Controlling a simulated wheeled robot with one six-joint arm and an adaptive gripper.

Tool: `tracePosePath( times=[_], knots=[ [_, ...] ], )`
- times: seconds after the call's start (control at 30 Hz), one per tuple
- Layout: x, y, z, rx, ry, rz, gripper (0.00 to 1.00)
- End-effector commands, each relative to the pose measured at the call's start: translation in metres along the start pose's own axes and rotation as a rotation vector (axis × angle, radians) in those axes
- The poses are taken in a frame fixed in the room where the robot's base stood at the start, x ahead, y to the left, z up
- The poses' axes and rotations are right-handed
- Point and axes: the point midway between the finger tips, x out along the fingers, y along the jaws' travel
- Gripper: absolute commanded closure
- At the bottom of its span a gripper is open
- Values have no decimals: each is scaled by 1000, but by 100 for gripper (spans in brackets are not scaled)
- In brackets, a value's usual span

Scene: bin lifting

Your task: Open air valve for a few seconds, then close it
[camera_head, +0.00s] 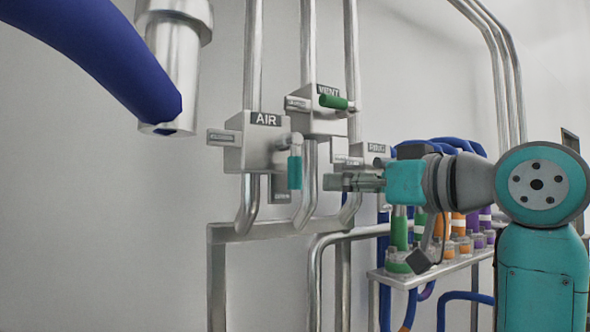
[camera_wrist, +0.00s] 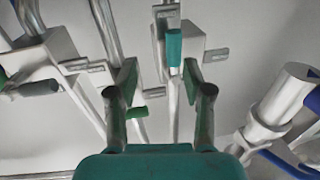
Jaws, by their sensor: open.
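The AIR valve box (camera_head: 254,142) is grey and fixed to a pipe on the wall in the head view. Its lever has a teal grip (camera_head: 294,172) that hangs straight down. My gripper (camera_head: 332,182) is open and empty, to the right of this grip and apart from it in the head view. In the wrist view the teal grip (camera_wrist: 174,50) shows ahead between my open fingertips (camera_wrist: 160,68), closer to the right one. The AIR box (camera_wrist: 192,42) is behind it.
The VENT valve with a green grip (camera_head: 333,102) stands just above and right of AIR. A third valve box (camera_head: 374,149) is partly hidden behind my arm. Pipes run close below. A rack (camera_head: 440,270) with coloured hose fittings is at lower right. A blue hose (camera_head: 95,55) crosses upper left.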

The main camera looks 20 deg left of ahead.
Motion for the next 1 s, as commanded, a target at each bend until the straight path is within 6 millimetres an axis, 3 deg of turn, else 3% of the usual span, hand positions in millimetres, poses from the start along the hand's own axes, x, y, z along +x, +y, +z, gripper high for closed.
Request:
tracePosePath(
  times=[0.1,0.33,0.8,1.0],
  knots=[
    [-6,-14,-21,-30,-9,-17,50],
    [1,-20,-28,-41,-16,-27,50],
    [77,-22,-26,-40,-16,-27,50],
    [96,-22,-26,-41,-15,-26,50]
  ],
)
